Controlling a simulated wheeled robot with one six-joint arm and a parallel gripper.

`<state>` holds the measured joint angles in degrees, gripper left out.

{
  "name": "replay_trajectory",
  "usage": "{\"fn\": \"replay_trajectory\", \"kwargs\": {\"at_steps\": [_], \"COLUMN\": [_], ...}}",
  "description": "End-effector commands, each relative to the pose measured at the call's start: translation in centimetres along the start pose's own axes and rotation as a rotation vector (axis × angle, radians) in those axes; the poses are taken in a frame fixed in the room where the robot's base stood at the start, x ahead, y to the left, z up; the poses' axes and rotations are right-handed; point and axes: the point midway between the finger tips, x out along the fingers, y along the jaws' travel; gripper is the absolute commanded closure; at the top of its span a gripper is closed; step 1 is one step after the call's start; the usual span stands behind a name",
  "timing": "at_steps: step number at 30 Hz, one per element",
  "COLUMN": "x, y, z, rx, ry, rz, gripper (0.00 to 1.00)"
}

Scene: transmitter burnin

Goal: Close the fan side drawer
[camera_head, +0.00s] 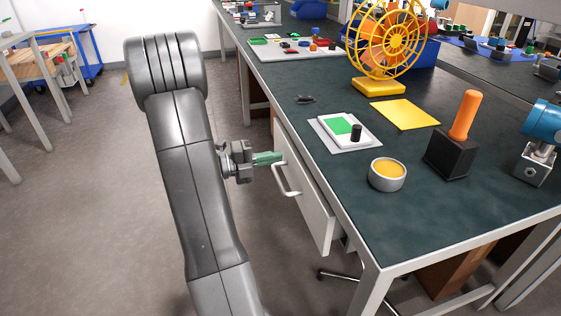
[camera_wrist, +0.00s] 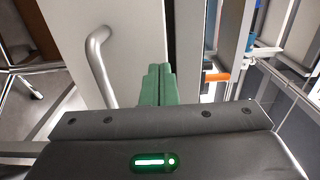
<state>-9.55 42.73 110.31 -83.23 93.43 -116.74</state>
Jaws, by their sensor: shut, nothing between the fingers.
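The fan side drawer (camera_head: 309,207) is a white drawer under the dark-topped workbench, on its left side in the head view. Its front stands out a little from the bench and carries a curved metal handle (camera_head: 288,187). In the wrist view the drawer front (camera_wrist: 125,35) fills the upper middle, with the handle (camera_wrist: 97,62) to the left of my fingers. My gripper (camera_head: 281,156) is shut and empty, its green fingertips (camera_wrist: 158,72) at the drawer front beside the handle. I cannot tell whether they touch it. The yellow fan (camera_head: 385,40) stands on the bench above.
The bench top (camera_head: 300,112) holds a yellow mat (camera_head: 404,113), a white-and-green device (camera_head: 343,130), a round cup (camera_head: 387,174) and a black block with an orange handle (camera_head: 450,152). A chair base stands below the bench. The floor to the left is open.

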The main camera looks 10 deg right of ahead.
Motion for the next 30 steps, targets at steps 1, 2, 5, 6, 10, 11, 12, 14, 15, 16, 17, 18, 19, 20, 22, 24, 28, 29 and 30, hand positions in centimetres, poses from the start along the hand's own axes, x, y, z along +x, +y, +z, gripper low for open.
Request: {"fn": "replay_trajectory", "kwargs": {"at_steps": [1,2,5,6,10,11,12,14,15,16,17,18,19,20,22,24,28,29,30], "x": [0.7,1.0,1.9,2.1,2.4,2.4,2.5,2.5,2.5,2.4,2.4,2.4,2.5,2.5,2.9,3.8,5.7,6.1,6.6], "y": [0.3,0.2,0.2,0.1,0.0,0.0,0.0,0.0,0.0,0.0,0.0,0.0,0.0,-0.1,-0.2,-0.5,-0.5,-0.5,-0.5], "z": [-0.1,-0.1,-0.1,-0.1,0.0,0.0,0.0,0.0,0.0,0.0,0.0,0.0,0.0,0.0,0.0,0.0,0.0,0.0,0.0], "rx": [0.001,0.001,0.000,0.000,0.000,0.000,0.000,0.000,0.000,0.000,0.000,0.000,0.000,-0.001,-0.002,-0.003,-0.003,-0.002,-0.002], "ry": [0.004,0.003,0.003,0.002,0.000,0.000,0.000,0.000,0.000,0.000,0.000,0.000,0.000,0.000,0.003,0.004,0.005,0.004,0.004], "rz": [0.001,0.000,0.000,0.000,0.000,0.000,0.000,0.000,0.000,0.000,0.000,0.000,0.000,0.000,0.000,-0.002,-0.002,-0.002,-0.002], "gripper": [1.00,1.00,1.00,1.00,1.00,1.00,1.00,1.00,1.00,1.00,1.00,1.00,1.00,1.00,1.00,1.00,1.00,1.00,1.00]}}
